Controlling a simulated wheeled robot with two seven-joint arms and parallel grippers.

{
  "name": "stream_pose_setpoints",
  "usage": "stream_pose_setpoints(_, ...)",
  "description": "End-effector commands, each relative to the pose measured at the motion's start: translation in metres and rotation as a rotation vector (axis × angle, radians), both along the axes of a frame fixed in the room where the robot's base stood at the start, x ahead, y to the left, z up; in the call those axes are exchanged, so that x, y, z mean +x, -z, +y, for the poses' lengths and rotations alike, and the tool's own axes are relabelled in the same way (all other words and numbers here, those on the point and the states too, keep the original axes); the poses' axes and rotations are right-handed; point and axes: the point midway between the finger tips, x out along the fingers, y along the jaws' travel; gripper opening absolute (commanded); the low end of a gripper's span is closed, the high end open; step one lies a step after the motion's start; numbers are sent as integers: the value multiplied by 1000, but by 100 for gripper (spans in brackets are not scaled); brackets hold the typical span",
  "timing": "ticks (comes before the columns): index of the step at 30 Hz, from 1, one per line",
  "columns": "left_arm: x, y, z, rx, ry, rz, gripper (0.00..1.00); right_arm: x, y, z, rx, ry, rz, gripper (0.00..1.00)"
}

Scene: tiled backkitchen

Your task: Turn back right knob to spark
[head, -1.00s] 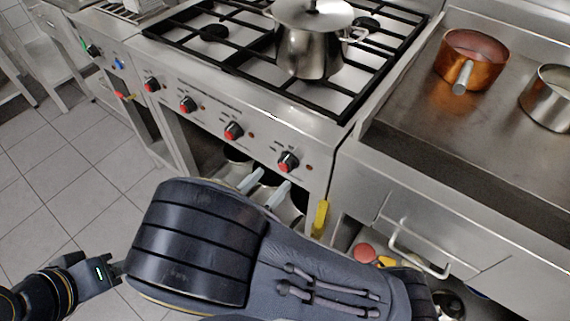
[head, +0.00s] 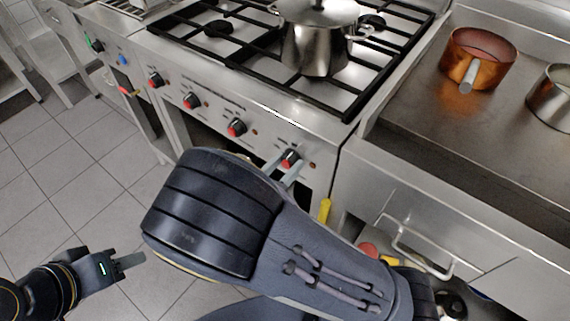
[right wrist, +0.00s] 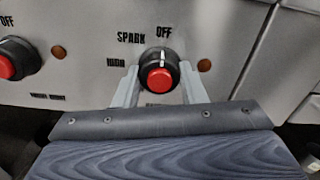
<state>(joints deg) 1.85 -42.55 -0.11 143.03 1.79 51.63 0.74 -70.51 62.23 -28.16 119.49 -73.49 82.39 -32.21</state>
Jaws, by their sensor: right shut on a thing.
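The stove front carries a row of black knobs with red caps. My right gripper (right wrist: 158,90) is shut on the rightmost knob (right wrist: 158,72), with one grey finger on each side of it. The knob's white mark points up, close to the OFF label and right of SPARK; HIGH is to the left. In the head view the same knob (head: 290,158) shows between the fingertips, beyond my forearm. I cannot read which burner it serves. My left gripper (head: 130,261) is low at the left over the floor, clear of everything; its jaw opening is unclear.
A steel pot (head: 318,40) with a lid stands on the stove grate. A neighbouring knob (right wrist: 14,62) is to the left in the wrist view. A copper pan (head: 478,58) and a steel pan (head: 552,97) stand on the right counter. A drawer handle (head: 410,246) sticks out below.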

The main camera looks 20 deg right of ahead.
Motion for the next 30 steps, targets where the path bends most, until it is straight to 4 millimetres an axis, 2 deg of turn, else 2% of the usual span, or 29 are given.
stream_pose_setpoints(5,0,-2,0,0,0,0,36,0,-1,0,-4,0,6,15)
stream_pose_setpoints(10,0,-12,0,0,0,0,36,0,-3,0,-31,0,40,15)
stream_pose_setpoints(21,0,-58,0,0,0,0,36,0,-6,0,-187,0,242,15)
stream_pose_setpoints(30,0,-86,0,0,0,0,36,-1,-3,0,-322,0,418,15)
